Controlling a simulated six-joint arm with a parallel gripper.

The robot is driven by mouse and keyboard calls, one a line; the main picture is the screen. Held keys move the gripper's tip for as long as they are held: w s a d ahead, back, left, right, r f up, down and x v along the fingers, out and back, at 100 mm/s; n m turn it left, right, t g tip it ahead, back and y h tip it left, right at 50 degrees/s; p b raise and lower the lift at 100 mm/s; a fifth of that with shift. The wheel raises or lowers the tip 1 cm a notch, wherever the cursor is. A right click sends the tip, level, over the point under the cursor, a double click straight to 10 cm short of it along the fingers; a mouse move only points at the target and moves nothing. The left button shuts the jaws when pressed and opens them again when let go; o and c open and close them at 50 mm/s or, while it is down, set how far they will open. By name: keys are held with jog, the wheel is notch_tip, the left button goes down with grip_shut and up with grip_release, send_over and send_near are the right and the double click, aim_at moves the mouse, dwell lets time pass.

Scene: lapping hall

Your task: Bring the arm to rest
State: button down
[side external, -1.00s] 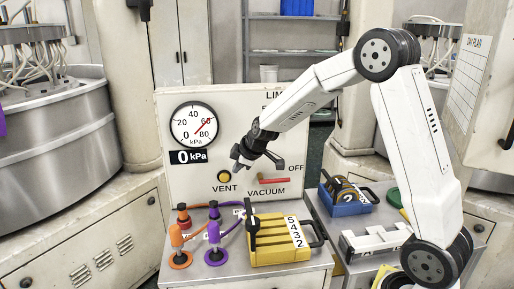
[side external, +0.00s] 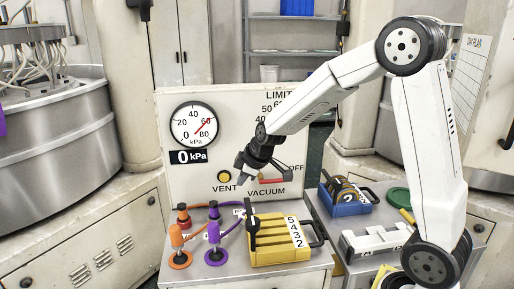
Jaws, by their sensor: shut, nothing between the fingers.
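My gripper (side external: 243,173) is shut and empty. It hangs in the air in front of the white vacuum panel (side external: 180,112), to the right of the yellow vent button (side external: 224,176). It partly covers the panel near the red vacuum lever (side external: 274,181), and I cannot tell how far it stands from the panel. My arm reaches in from the right, with its elbow high and its forearm sloping down to the left. The yellow holder (side external: 280,256) marked with numbers stands below my gripper on the metal cart.
Orange (side external: 177,238) and purple (side external: 214,236) suction cups with hoses stand left of the yellow holder. A blue holder (side external: 348,208) and a white notched block (side external: 375,243) lie on the right cart. The gauge (side external: 194,125) reads 0 kPa. A big steel drum stands at left.

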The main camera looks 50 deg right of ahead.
aim_at(256, 220)
jog(key=s+a, duration=0.2)
jog(key=s, duration=0.1)
jog(key=s+a+f+m+g, duration=0.1)
jog(key=s+a, duration=0.1)
jog(key=s, duration=0.2)
jog(key=s+a+f+m+g, duration=0.1)
jog(key=s+a, duration=0.1)
jog(key=s, duration=0.1)
jog(key=shift+s+f+y, duration=0.1)
jog(key=shift+s+y, duration=0.15)
jog(key=shift+y, duration=0.05)
jog(key=s+a+f+m+g, duration=0.1)
jog(key=s+a+f+m, duration=0.1)
jog(key=s+f+m, duration=0.2)
jog(key=shift+s+m+g, duration=0.3)
jog(key=shift+s+m, duration=0.1)
jog(key=shift+s, duration=1.5)
